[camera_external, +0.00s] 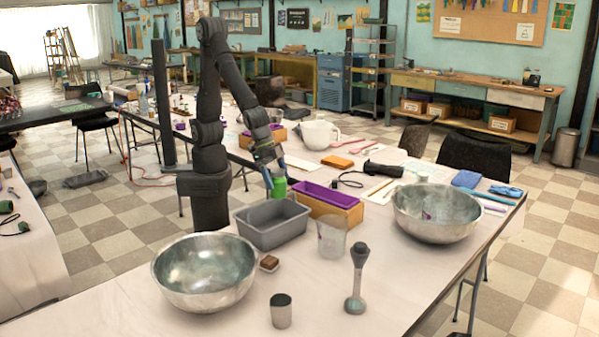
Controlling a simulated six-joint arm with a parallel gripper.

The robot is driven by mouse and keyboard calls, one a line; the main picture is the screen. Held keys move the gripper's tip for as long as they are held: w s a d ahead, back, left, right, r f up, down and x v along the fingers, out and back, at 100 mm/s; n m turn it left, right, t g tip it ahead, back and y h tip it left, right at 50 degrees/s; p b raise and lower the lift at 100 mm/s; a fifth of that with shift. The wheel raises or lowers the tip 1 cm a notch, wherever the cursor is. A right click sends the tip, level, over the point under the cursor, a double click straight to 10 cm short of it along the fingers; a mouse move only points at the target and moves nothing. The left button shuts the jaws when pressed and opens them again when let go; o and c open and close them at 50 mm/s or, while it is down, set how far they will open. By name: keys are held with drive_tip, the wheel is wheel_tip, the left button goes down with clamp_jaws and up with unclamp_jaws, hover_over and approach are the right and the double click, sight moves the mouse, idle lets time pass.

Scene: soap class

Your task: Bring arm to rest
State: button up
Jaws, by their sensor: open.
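My arm rises from its dark base at the left of the table and bends over to the right. My gripper (268,170) points down above the back edge of the grey bin (272,237). Its fingers are small here, but they look apart. A small green thing (279,188) shows right at the fingertips; I cannot tell whether they touch it. The wooden box with the purple liner (335,208) stands just right of the grey bin.
Metal bowls stand at the front left (205,285) and right (437,213). A clear beaker (332,238), a stick blender (356,280), a metal cup (281,312) and a small brown block (269,263) stand between them. A white pitcher (318,135) stands behind. The front right tabletop is clear.

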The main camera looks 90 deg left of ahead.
sight(278, 171)
drive_tip(key=shift+x, duration=0.75)
drive_tip(key=r, duration=0.5)
drive_tip(key=shift+s+d, duration=0.1)
drive_tip(key=shift+s, duration=0.2)
drive_tip(key=s+d+r, duration=0.2)
drive_tip(key=s+r, duration=0.5)
drive_tip(key=s, duration=0.4)
drive_tip(key=w+d+f+m, duration=0.1)
drive_tip(key=w+d+f, duration=0.4)
drive_tip(key=w+d, duration=0.3)
drive_tip(key=w+d+f+m, duration=0.1)
drive_tip(key=w+d+f, duration=0.5)
drive_tip(key=d, duration=0.5)
drive_tip(key=shift+w+g+h, duration=0.3)
drive_tip(key=shift+w, duration=0.65)
drive_tip(key=shift+d, duration=0.15)
